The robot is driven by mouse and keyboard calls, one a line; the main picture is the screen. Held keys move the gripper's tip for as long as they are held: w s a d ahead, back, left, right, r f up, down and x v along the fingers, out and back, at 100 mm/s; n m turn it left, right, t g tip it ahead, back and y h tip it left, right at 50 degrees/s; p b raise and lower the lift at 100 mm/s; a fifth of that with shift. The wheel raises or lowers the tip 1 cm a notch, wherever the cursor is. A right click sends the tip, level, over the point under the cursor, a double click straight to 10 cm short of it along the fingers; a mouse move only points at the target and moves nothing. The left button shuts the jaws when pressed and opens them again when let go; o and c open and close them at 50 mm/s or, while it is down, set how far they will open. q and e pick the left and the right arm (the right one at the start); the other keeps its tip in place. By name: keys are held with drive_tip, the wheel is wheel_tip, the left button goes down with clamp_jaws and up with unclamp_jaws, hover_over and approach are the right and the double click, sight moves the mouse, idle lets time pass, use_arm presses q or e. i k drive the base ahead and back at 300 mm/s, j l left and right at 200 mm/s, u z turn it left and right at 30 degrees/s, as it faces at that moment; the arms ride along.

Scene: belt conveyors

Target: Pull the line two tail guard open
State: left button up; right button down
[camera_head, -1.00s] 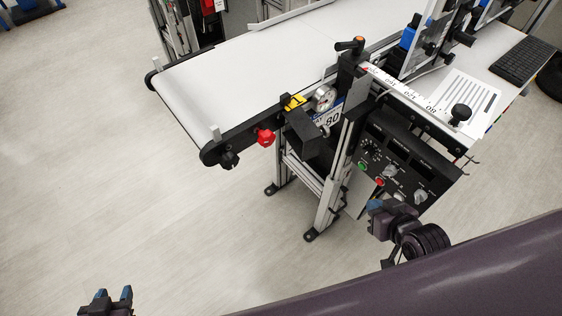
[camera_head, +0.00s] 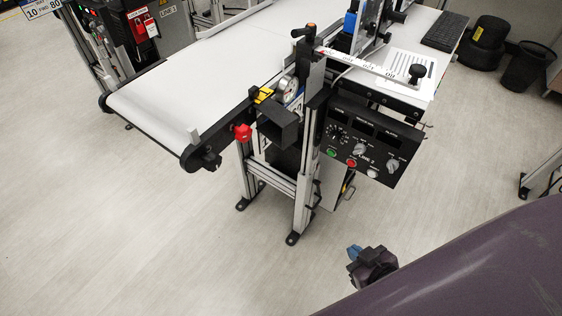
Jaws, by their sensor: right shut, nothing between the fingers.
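The line two conveyor (camera_head: 180,95) has a white belt, and its tail end with a black roller and side plates (camera_head: 190,158) points to the lower left. I cannot tell for certain which part is the tail guard. A black box-shaped part (camera_head: 278,128) sits on the near side, beside a yellow piece and a round gauge. The panel marked LINE 2 (camera_head: 366,150) is to its right. My right gripper (camera_head: 354,253) is below the panel, over open floor, apart from the conveyor. Its small blue-tipped fingers are shut and empty. My left gripper is out of view.
A red knob (camera_head: 242,132) sticks out from the conveyor's near side. Metal legs (camera_head: 300,195) stand under it. A LINE 1 cabinet (camera_head: 168,25) is at the back left. Dark bins (camera_head: 528,66) stand at the right. The floor in front is clear.

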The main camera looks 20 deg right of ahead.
sight(281, 120)
drive_tip(key=k+j+z, duration=0.35)
drive_tip(key=j+z, duration=0.2)
drive_tip(key=j, duration=0.2)
drive_tip(key=k+j+z, duration=0.25)
